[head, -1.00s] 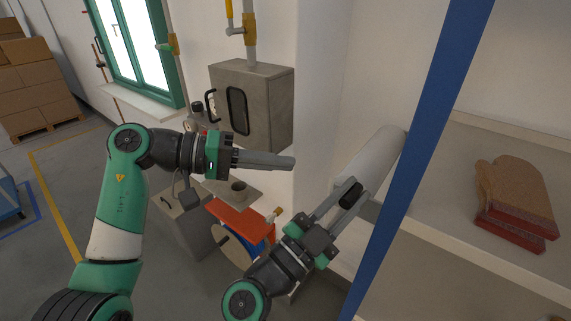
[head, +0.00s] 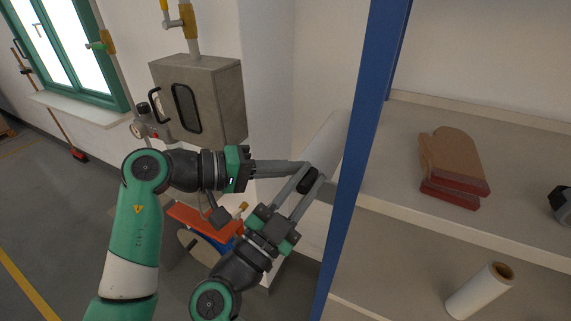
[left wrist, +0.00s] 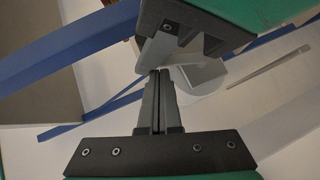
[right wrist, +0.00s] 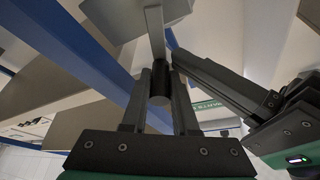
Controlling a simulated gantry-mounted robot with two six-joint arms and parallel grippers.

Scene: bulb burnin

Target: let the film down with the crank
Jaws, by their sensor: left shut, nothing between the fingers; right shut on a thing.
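My right gripper (head: 312,177) is shut on the black grip (head: 308,180) of the crank, beside the blue post. In the right wrist view the dark grip (right wrist: 159,86) sits between its fingers, below a grey crank arm (right wrist: 155,32).
The blue post (head: 362,140) stands close to the right of both grippers. Shelves behind it hold brown-and-red mitts (head: 452,165) and a white roll with a brown core (head: 482,290). A grey wall box (head: 205,100) and an orange-topped object (head: 200,220) are to the left.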

